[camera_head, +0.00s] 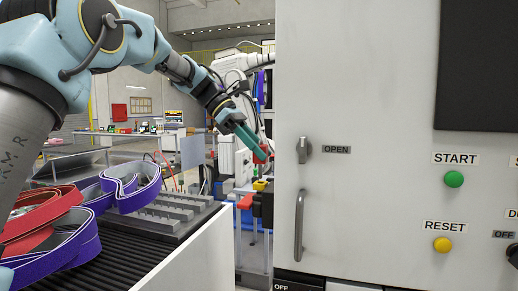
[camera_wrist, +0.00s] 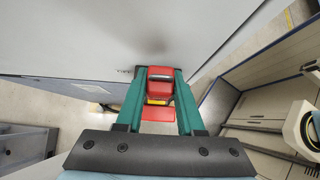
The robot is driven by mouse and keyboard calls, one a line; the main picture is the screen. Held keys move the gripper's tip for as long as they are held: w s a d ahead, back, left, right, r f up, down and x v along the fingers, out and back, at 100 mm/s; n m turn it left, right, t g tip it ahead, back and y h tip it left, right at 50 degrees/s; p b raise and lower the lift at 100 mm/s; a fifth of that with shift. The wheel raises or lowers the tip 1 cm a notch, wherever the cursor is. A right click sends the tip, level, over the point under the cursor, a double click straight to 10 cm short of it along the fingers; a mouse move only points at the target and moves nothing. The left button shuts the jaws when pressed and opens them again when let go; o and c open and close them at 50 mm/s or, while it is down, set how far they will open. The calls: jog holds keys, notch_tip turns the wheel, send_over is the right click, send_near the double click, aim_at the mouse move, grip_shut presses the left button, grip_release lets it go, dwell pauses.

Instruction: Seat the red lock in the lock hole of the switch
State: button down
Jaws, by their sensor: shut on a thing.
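My gripper (camera_head: 257,150) reaches down beside the left edge of the large grey cabinet. In the wrist view its two green fingers (camera_wrist: 160,73) are shut on the red lock (camera_wrist: 160,78), which has a grey face. The red lock (camera_head: 263,154) shows only as a small red patch in the head view. Below it, apart from it, is a yellow and red piece (camera_head: 260,185) that seems to be the switch. In the wrist view yellow and red parts of the switch (camera_wrist: 156,113) show between the fingers, partly covered by the lock. The lock hole cannot be made out.
The grey cabinet (camera_head: 365,120) with a knob, handle and buttons stands close on the right. A dark conveyor (camera_head: 125,250) carries purple and red belt loops at left, beside a grey slotted tray (camera_head: 165,215). A white robot arm (camera_head: 240,65) stands behind.

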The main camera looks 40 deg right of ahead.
jog(key=shift+f+b, duration=0.85)
jog(key=shift+f, duration=1.45)
jog(key=shift+c, duration=2.2)
grip_release()
jog(key=b+v, duration=0.1)
jog(key=v, duration=1)
jog(key=shift+b, duration=0.3)
jog(key=shift+s+d, duration=0.1)
